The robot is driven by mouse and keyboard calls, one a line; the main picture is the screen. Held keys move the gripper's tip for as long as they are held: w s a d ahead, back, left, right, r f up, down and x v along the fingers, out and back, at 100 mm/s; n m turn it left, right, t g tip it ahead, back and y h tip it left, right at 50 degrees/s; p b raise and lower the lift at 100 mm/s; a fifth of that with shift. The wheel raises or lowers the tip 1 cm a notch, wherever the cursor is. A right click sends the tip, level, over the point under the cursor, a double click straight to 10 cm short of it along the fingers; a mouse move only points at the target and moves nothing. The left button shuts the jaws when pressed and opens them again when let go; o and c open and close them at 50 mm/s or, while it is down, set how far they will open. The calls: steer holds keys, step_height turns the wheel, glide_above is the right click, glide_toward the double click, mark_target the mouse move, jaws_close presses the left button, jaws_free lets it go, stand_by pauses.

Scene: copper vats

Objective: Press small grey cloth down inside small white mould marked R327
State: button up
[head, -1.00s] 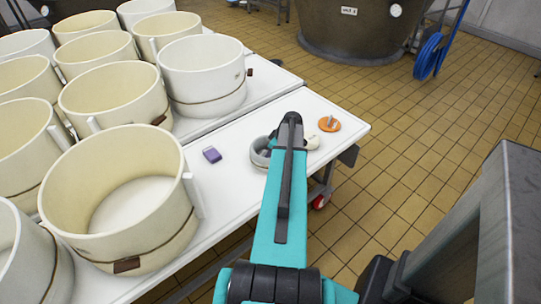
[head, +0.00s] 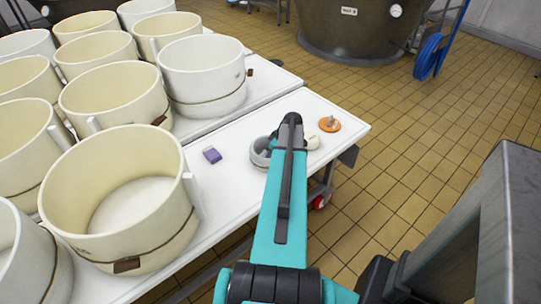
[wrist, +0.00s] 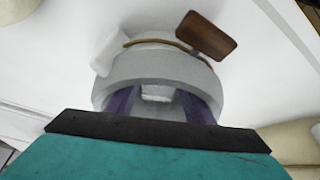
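The small mould stands on the white table with its brown tag (wrist: 206,36) and pale handle (wrist: 110,50) showing in the wrist view. A grey layer, seemingly the small grey cloth (wrist: 155,68), covers its rim and upper wall. In the head view the grey-topped mould (head: 260,152) is partly hidden behind my arm. My gripper (wrist: 158,110) is over the mould, its two dark purplish fingers apart and reaching into the opening. A pale patch shows between them. I cannot tell whether the fingertips touch the cloth. The marking R327 is not readable.
A purple block (head: 212,155) lies left of the mould. A small whitish round object (head: 312,142) and an orange disc with a grey knob (head: 329,124) are to its right, near the table edge. Large cream moulds (head: 120,200) crowd the left. Bare white table (head: 235,190) lies in front.

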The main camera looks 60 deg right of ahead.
steer(key=o, duration=0.3)
steer(key=shift+a+f, duration=0.1)
steer(key=shift+f, duration=0.15)
steer(key=shift+o, duration=0.2)
steer(key=shift+r, duration=0.15)
steer(key=v, duration=1.4)
steer(key=shift+b, duration=0.45)
steer(key=shift+s, duration=0.15)
